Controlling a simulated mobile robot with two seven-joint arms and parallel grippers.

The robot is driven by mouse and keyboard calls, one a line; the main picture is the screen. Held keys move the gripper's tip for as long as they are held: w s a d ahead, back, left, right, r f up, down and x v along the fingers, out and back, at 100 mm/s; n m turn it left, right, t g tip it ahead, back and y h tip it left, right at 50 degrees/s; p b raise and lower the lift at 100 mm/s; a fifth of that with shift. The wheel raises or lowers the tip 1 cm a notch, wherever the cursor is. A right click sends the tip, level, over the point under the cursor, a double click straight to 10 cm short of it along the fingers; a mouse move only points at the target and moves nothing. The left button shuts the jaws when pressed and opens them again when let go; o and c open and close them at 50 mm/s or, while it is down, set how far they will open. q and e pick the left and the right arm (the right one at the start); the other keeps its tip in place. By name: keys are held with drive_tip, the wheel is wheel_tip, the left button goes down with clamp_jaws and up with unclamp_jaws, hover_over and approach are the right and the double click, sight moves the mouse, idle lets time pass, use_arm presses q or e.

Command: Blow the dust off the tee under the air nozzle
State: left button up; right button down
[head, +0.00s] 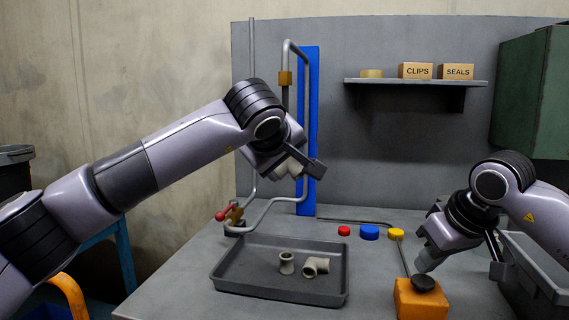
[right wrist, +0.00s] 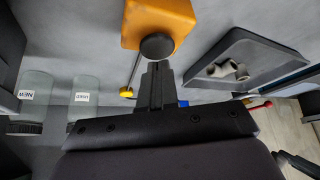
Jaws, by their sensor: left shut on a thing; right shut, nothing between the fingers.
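My left gripper (head: 303,166) is shut on a pale grey fitting, the tee (head: 288,170), holding it up in front of the blue back strip. The arm partly hides the tee. The air pipe (head: 288,46) bends over above it with a brass collar (head: 285,78); the nozzle's lower end is hidden behind my wrist. An orange box (head: 420,303) with a black round button (head: 423,283) stands at the front right. My right gripper (head: 428,266) is shut and empty just over the button; I cannot tell whether it touches. The button also shows in the right wrist view (right wrist: 158,46).
A dark tray (head: 235,283) holds two pale fittings (head: 287,263) (head: 316,267). Red, blue and yellow caps (head: 369,232) lie behind. A red-handled valve (head: 228,214) stands left. Two labelled jars (right wrist: 82,100) show in the right wrist view. A shelf (head: 415,81) holds small boxes.

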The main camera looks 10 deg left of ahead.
sight(283, 174)
drive_tip(key=shift+f, duration=1.1)
idle(2.9)
drive_tip(key=shift+r, duration=3.65)
